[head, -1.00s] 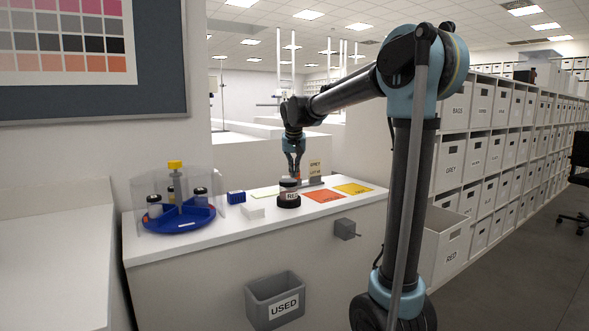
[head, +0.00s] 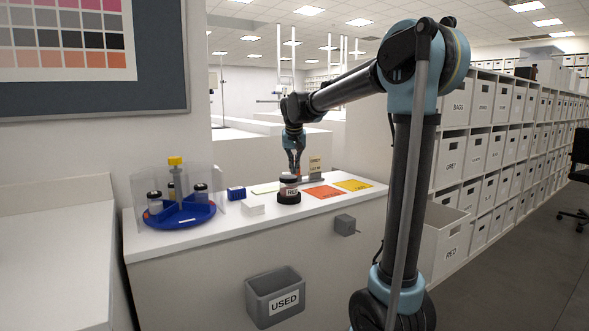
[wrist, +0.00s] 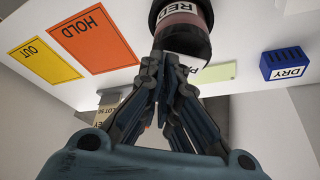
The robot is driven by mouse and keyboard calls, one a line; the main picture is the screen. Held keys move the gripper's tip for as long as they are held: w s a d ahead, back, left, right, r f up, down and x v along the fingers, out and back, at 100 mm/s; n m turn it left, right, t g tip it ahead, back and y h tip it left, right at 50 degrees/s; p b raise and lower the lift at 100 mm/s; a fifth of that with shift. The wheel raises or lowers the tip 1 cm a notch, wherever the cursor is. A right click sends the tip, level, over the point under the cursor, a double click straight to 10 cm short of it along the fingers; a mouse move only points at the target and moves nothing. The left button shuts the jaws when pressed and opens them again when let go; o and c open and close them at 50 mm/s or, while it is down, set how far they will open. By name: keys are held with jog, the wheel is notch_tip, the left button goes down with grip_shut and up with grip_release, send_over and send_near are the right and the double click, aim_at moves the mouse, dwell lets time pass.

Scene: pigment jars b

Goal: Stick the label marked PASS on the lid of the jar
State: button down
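The jar marked RED (head: 289,189) stands upright in a black base on the white counter. Its dark lid (wrist: 184,40) faces my gripper in the wrist view. The lettering is mostly hidden, so I cannot read PASS in full. The label is by the lid's edge; I cannot tell whether they touch.
An orange HOLD card (wrist: 93,38) and a yellow OUT card (wrist: 45,62) lie beside the jar. A blue DRY block (wrist: 287,61), a white block (head: 252,208) and a blue turntable (head: 180,218) with bottles are left in the head view. A card sign (head: 314,165) stands behind.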

jog(key=shift+f, duration=0.7)
dwell(0.5)
jog(key=c, duration=1.7)
grip_release()
jog(key=shift+r, duration=0.15)
jog(key=shift+r, duration=2.9)
